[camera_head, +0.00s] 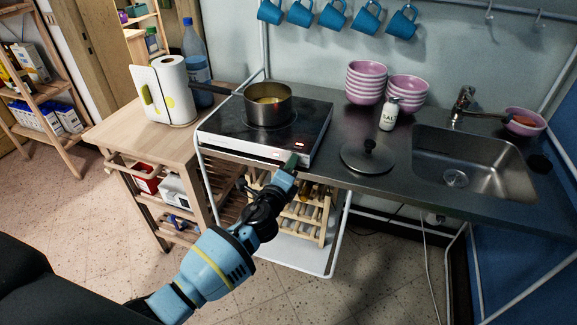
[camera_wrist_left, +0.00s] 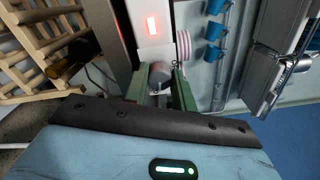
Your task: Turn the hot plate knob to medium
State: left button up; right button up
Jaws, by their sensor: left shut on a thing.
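The hot plate (camera_head: 228,128) is a black glass cooktop with a pale front edge, set on the steel counter. A small red display is lit near its front right corner and also shows in the left wrist view. My left gripper (camera_head: 291,162) reaches the front of the hot plate near its right end. In the left wrist view its green fingers (camera_wrist_left: 159,88) are shut on the round grey knob (camera_wrist_left: 159,74), one on each side. The knob is hidden by the gripper in the head view, and I cannot read its setting. My right gripper is not in view.
A pot (camera_head: 268,108) stands on the hot plate, handle to the left. A lid (camera_head: 367,157), salt shaker (camera_head: 389,114) and pink bowls (camera_head: 366,84) are on the counter, left of the sink (camera_head: 475,165). A wooden cart (camera_head: 140,140) stands left. A bottle rack is below.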

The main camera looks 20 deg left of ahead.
pick_arm(q)
jog(key=shift+m+p, duration=0.4)
jog(key=shift+m, duration=1.5)
jog(key=o, duration=1)
